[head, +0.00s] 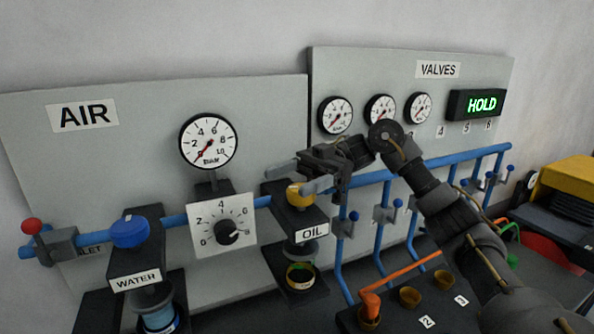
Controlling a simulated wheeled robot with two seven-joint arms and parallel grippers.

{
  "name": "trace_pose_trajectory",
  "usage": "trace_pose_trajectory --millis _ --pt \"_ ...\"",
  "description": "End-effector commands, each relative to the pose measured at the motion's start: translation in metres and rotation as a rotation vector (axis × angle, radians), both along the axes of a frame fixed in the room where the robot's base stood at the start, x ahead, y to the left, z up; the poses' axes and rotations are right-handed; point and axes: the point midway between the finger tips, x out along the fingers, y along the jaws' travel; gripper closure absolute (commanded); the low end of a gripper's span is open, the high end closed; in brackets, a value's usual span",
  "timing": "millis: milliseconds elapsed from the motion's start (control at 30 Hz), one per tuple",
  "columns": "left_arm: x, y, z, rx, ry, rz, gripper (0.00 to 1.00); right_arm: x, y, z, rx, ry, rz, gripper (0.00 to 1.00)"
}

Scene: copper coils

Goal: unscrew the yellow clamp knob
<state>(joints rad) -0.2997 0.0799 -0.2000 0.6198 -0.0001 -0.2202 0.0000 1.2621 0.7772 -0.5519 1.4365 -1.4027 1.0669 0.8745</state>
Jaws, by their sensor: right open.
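The yellow knob (297,197) sits on top of the black block labelled OIL, on the blue air pipe. My right gripper (287,181) reaches in from the right, with its grey fingers apart. One finger is behind the knob and the other is at its right front side, partly covering it. I cannot tell whether either finger touches the knob. My left gripper is not in view.
A blue knob (130,232) tops the WATER unit at left. A pressure gauge (208,141) and a dial plate (222,225) stand left of the OIL block (305,225). Blue pipes with small valves run below the VALVES panel (340,66). An orange handle (400,270) is lower right.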

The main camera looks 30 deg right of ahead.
Motion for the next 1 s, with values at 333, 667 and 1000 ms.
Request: trace_pose_trajectory --millis 333,667,1000 --pt "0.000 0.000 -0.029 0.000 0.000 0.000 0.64 -0.058 0.027 0.052 0.000 -0.008 0.004 0.26" --pt "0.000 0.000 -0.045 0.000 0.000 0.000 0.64 -0.110 0.051 0.081 0.000 -0.003 0.000 0.26" --pt "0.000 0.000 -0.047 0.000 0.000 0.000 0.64 -0.121 0.056 0.089 0.000 0.002 -0.001 0.26"
